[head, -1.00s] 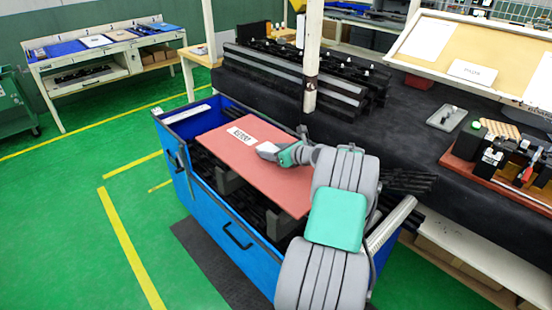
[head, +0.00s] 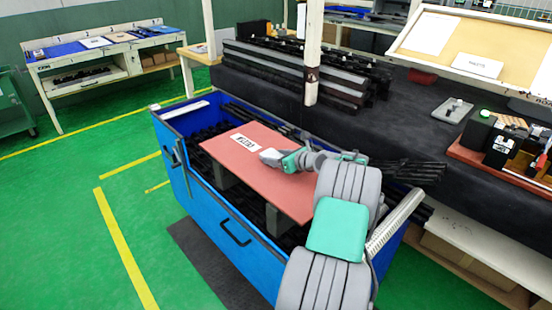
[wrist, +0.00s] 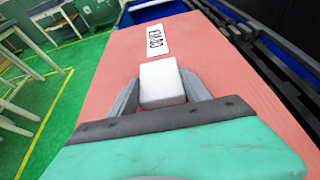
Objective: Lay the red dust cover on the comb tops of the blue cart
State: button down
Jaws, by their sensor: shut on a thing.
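The red dust cover (head: 258,179) is a flat board with a white printed label, over the middle of the blue cart (head: 226,236). Dark combs (head: 203,129) show in the cart beyond its far edge, and grey blocks show under its near side. My gripper (head: 272,157) is above the cover. In the wrist view my gripper (wrist: 163,88) is shut on a white block-like grip that stands on the cover (wrist: 222,62). Whether the cover touches the comb tops I cannot tell.
A black-topped bench (head: 408,128) runs along the cart's right side, with a post (head: 313,60) at its edge. Black rails (head: 295,75) are stacked on it. Green floor is open to the left of the cart.

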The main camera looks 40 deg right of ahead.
jog(key=shift+f, duration=0.5)
dwell(0.3)
jog(key=shift+c, duration=2)
grip_release()
jog(key=shift+f, duration=0.1)
jog(key=shift+s, duration=0.1)
jog(key=v, duration=0.7)
jog(key=shift+s+r+p, duration=0.25)
jog(key=shift+p, duration=0.05)
